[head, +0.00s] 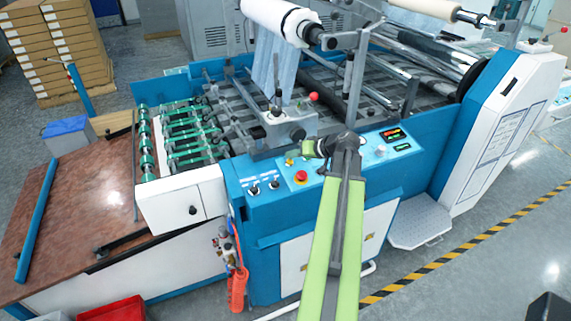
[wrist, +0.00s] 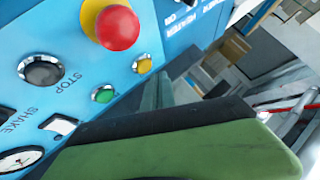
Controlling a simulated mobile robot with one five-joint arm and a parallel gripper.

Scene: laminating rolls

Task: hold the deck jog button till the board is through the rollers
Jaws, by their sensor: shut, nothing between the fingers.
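The blue control panel (head: 265,172) is on the machine's near side. My gripper (head: 312,148) is over the panel's upper right part, shut and empty. In the wrist view its green finger with a dark pad (wrist: 185,140) crosses the bottom, below the buttons. There I see a red mushroom button on a yellow collar (wrist: 117,27), a black button marked STOP (wrist: 41,71), a small green button (wrist: 104,94) and a small yellow one (wrist: 142,64). I read no deck jog label. Green-wheeled rollers (head: 146,145) stand behind a brown slab (head: 85,190); I cannot tell whether this is the board.
A white roll (head: 280,18) hangs above the machine. A white end housing (head: 500,120) stands at the right. Open floor lies beyond the striped line (head: 455,255).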

